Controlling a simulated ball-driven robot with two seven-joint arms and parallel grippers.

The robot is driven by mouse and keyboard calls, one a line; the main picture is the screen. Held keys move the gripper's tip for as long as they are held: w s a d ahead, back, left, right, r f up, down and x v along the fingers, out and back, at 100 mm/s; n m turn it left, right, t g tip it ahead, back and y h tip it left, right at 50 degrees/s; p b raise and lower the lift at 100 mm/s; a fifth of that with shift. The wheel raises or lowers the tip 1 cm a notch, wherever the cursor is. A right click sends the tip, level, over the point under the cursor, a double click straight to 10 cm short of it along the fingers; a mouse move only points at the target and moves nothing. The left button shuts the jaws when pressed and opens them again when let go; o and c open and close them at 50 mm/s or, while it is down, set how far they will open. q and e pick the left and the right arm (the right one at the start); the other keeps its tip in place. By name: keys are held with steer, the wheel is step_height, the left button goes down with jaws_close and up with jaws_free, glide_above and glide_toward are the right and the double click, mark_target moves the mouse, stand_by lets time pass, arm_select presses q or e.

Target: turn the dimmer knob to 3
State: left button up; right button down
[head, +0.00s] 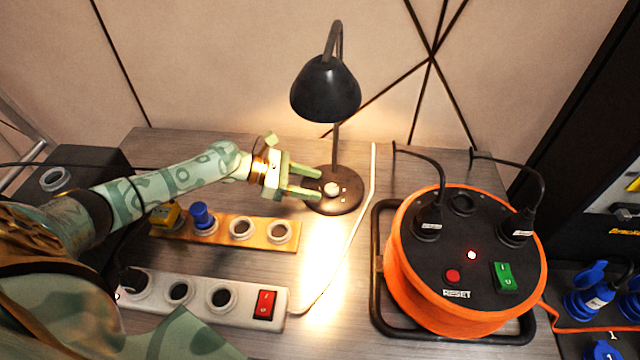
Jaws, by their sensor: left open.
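The dimmer knob (331,188) is a small pale round knob on the dark round base (345,207) of a black desk lamp (326,90). Small marks sit around the knob, too small to read. The lamp is lit and shines on the table. My left gripper (317,182) comes in from the left, with its green fingers open and pointing right at the lamp base. The fingertips are close to the knob, one on its far side and one on its near side. I cannot tell whether they touch it. My right gripper is not in view.
An orange cable reel (400,265) in a black frame stands on the right. A wooden socket strip (262,243) with a blue plug (202,216) and a white power strip (240,322) with a red switch lie in front. A white cable (372,190) runs right of the lamp.

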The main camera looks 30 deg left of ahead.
arm_select(q)
steer(key=p+v, duration=0.2)
steer(key=v, duration=1.1)
